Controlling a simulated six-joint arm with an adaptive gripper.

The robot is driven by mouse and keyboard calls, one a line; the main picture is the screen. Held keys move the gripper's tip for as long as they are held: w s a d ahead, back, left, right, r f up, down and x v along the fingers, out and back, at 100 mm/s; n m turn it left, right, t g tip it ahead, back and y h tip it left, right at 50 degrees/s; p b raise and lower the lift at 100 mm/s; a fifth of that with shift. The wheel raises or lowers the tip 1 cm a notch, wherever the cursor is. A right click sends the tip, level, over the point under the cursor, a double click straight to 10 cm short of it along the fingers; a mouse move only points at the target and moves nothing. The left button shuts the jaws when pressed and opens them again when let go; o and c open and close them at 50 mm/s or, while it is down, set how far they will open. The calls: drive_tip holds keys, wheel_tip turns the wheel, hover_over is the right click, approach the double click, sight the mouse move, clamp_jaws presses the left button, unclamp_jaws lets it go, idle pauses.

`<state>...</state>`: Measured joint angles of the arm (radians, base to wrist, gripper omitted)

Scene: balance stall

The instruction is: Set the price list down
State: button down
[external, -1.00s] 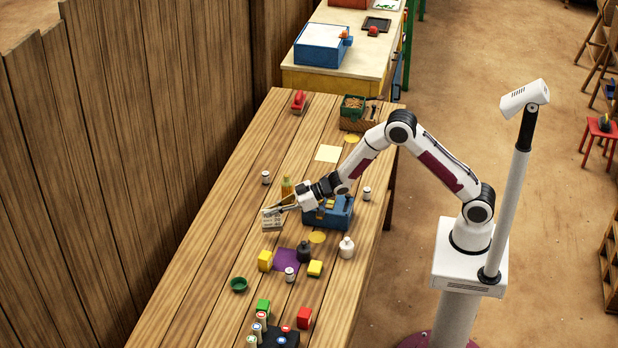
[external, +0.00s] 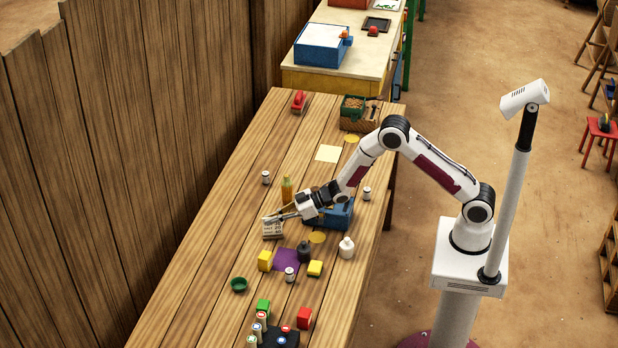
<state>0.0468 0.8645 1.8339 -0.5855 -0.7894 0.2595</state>
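The price list (external: 272,228) is a small pale card with dark writing, at the middle of the wooden table (external: 205,255) toward its left side. My gripper (external: 284,217) reaches in from the right, and its fingers meet the card's right edge. The fingers look closed on the card, though they are small in this view. The card is tilted and is at or just above the table top; I cannot tell if its lower edge touches.
A blue box (external: 340,213) stands under my wrist, with an amber bottle (external: 286,189) behind. In front are a yellow block (external: 265,260), a purple cloth (external: 287,259), a dark bottle (external: 304,251) and a white bottle (external: 346,247). Bare planks lie left of the card.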

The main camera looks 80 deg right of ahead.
drive_tip(key=shift+f, duration=0.1)
drive_tip(key=c, duration=2.2)
unclamp_jaws()
drive_tip(key=shift+c, duration=0.2)
drive_tip(key=shift+s, duration=0.1)
drive_tip(key=v, duration=1.2)
